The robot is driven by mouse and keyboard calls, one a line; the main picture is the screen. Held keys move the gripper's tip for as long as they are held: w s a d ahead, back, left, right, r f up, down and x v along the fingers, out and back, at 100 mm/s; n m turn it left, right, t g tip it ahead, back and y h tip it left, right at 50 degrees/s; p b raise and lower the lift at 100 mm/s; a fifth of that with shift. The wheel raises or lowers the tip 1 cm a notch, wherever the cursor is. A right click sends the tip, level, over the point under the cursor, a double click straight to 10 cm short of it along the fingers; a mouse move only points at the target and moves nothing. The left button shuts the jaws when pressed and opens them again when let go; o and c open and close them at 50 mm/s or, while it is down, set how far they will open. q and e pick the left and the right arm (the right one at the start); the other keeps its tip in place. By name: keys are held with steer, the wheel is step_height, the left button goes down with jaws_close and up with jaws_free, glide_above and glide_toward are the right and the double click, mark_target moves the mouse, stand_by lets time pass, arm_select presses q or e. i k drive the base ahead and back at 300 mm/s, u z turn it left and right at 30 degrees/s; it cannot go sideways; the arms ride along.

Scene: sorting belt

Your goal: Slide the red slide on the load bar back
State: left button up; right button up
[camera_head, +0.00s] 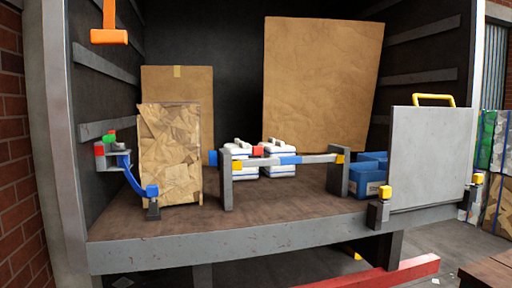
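The load bar (318,158) is a grey horizontal bar between two dark upright posts on the truck bed. The red slide (258,151) is a small red block at the bar's left part, seen in front of white packages. A blue block (291,160) sits on the bar to the right of the red slide. A yellow piece (237,165) is at the bar's left end and another yellow piece (340,158) is at its right end. Neither of my grippers is in view.
Blue boxes (368,178) lie right of the bar. A grey panel (432,160) with a yellow handle stands at right. An orange handle (109,36) hangs upper left.

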mark_target(258, 150)
steer(key=k, duration=0.55)
steer(key=u, duration=0.85)
steer(key=i, duration=2.2)
steer(key=z, duration=0.5)
